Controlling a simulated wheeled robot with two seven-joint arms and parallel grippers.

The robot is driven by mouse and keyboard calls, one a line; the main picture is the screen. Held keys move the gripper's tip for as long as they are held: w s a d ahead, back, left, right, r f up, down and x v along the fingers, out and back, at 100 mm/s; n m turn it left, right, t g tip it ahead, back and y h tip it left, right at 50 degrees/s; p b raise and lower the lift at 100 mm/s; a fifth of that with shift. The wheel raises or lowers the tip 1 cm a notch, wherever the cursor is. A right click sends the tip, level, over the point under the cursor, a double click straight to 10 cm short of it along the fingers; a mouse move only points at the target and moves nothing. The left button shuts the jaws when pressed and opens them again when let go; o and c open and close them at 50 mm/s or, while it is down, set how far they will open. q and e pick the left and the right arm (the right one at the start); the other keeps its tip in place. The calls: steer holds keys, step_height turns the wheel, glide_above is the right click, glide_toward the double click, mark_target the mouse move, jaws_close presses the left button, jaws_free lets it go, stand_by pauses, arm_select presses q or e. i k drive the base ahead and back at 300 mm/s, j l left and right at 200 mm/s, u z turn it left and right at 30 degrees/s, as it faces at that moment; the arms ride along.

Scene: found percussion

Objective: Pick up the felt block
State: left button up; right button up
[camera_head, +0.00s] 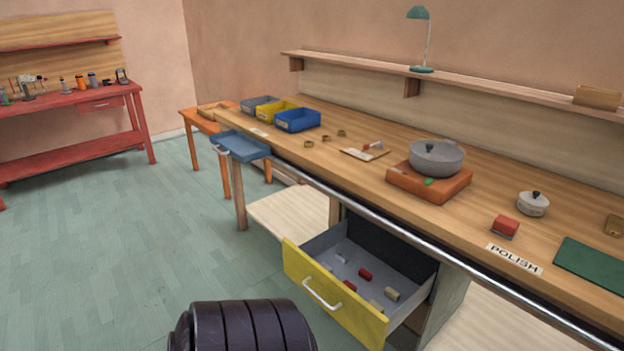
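A small red block with a greyish underside (505,227) sits on the wooden workbench beside the POLISH label (514,259). It looks like the felt block, but I cannot tell its material for sure. Small red, tan and pale pieces, one of them a red piece (365,274), lie in the open yellow-fronted drawer (334,298) below the bench. Neither of my grippers is in view.
A grey lidded pot (436,158) stands on an orange base (430,183). A small white lidded pot (533,204) and a green mat (592,268) are near the red block. A metal rail (400,234) runs along the bench front. Blue (298,120) and yellow bins stand farther left.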

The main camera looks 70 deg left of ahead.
mark_target(380, 307)
steer(key=u, duration=1.75)
steer(key=i+j, duration=0.15)
